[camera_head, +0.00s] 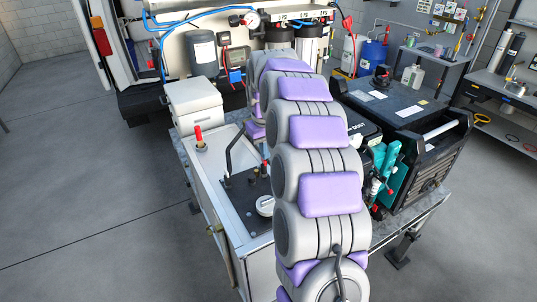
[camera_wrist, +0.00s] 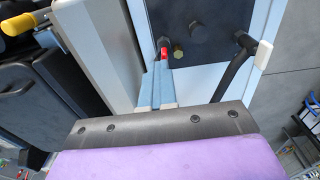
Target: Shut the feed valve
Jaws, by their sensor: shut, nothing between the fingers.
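A dark panel (camera_head: 248,186) sits on the white cabinet top and also fills the upper wrist view (camera_wrist: 200,30). It carries a long bent black lever (camera_head: 229,155), a small red-tipped handle (camera_head: 265,167) and a round white knob (camera_head: 265,205). Which one is the feed valve is not labelled legibly. In the wrist view, my gripper (camera_wrist: 160,67) is shut and empty, its blue-grey fingers side by side. The red tip (camera_wrist: 164,54) shows just beyond the fingertips; whether they touch is unclear. The black lever (camera_wrist: 234,68) stands to their right. In the head view my arm hides the gripper.
A red-handled fitting (camera_head: 198,137) stands on the cabinet's left end beside a white box (camera_head: 194,103). A black machine (camera_head: 405,120) stands on the right. Filter housings (camera_head: 310,42) and a gauge (camera_head: 252,19) are behind. Open floor (camera_head: 80,170) lies on the left.

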